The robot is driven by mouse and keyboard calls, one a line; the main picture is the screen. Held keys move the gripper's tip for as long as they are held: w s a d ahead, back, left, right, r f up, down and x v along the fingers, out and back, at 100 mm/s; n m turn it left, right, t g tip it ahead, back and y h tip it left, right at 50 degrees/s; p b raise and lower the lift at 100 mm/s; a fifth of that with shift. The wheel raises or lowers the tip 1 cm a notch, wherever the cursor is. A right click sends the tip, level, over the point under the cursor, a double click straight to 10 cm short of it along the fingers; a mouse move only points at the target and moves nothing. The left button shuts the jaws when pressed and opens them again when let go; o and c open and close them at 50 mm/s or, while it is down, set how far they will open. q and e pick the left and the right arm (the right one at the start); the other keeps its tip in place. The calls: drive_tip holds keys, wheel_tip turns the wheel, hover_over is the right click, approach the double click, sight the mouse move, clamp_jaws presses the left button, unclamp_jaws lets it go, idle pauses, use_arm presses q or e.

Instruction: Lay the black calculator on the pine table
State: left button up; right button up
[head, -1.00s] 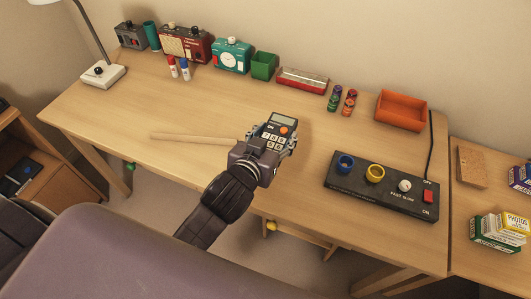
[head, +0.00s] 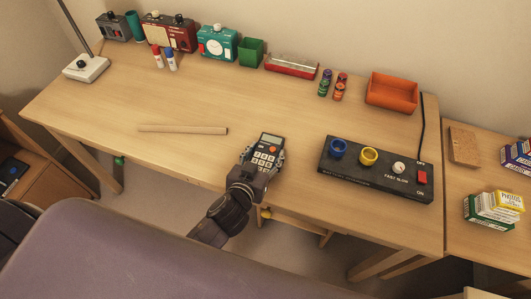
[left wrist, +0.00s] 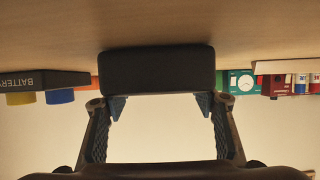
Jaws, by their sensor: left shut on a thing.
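The black calculator (head: 266,151) has a grey display and an orange key; its keys face up. My left gripper (head: 260,166) is shut on it at its near end, with a finger along each side. It is over the front part of the pale wooden table (head: 205,165), low above the top or touching it; I cannot tell which. In the left wrist view, the calculator's dark end (left wrist: 158,70) sits between the two fingers (left wrist: 160,105), close to the table surface. My right gripper is not in view.
A wooden rod (head: 183,129) lies left of the calculator. Boxes, cups, an orange tray (head: 391,96) and batteries line the back.

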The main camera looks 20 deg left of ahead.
use_arm(q)
drive_tip(key=o, duration=1.3)
drive_tip(key=b+v, duration=0.1)
drive_tip(key=v, duration=1.1)
drive_tip(key=shift+r, duration=0.1)
